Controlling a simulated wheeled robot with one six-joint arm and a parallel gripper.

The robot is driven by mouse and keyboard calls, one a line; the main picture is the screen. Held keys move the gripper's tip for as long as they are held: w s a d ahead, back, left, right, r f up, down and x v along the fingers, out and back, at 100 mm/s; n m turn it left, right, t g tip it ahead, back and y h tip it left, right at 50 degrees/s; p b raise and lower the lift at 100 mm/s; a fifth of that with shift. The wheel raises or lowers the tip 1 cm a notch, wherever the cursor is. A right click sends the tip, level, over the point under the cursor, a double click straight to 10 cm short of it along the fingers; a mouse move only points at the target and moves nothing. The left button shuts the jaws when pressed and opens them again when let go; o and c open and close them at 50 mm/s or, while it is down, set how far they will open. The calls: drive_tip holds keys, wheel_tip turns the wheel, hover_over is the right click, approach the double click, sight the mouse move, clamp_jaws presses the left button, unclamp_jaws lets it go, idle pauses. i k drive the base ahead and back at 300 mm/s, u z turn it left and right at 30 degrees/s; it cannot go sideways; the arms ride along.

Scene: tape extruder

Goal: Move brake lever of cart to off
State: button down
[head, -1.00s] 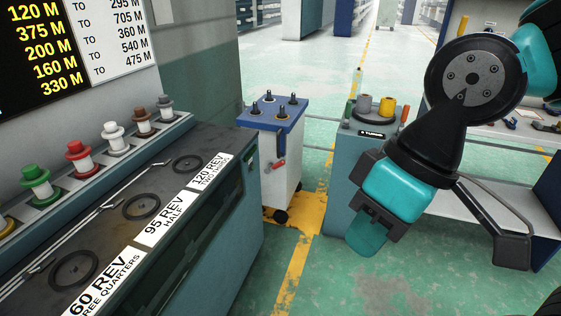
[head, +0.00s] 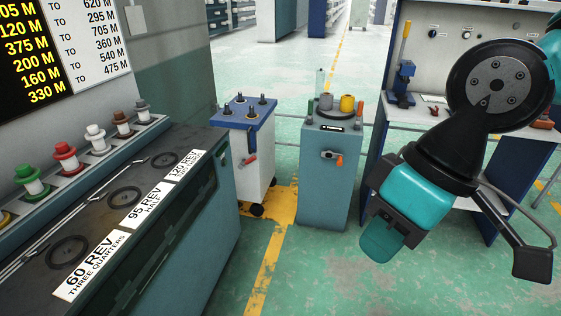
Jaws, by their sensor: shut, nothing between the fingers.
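A white cart (head: 258,180) with a blue top and dark casters stands on a yellow floor marking, centre left in the head view. A red lever (head: 249,160) sits on its front face, slanting. A teal-grey cabinet (head: 324,190) stands to its right, with an orange-handled lever (head: 338,159) on its front. Which lever is the brake, and its on or off side, I cannot tell. My gripper (head: 381,246) is shut and empty in front and to the right of both, pointing downward, touching neither.
A long machine bench (head: 190,255) with coloured spools fills the left. A workbench (head: 440,140) with a back panel stands behind my arm on the right. Green floor (head: 310,270) is clear in front of the cart and cabinet.

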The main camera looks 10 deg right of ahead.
sight(241, 165)
drive_tip(key=z, duration=0.8)
drive_tip(key=i, duration=1.7)
drive_tip(key=u, duration=0.4)
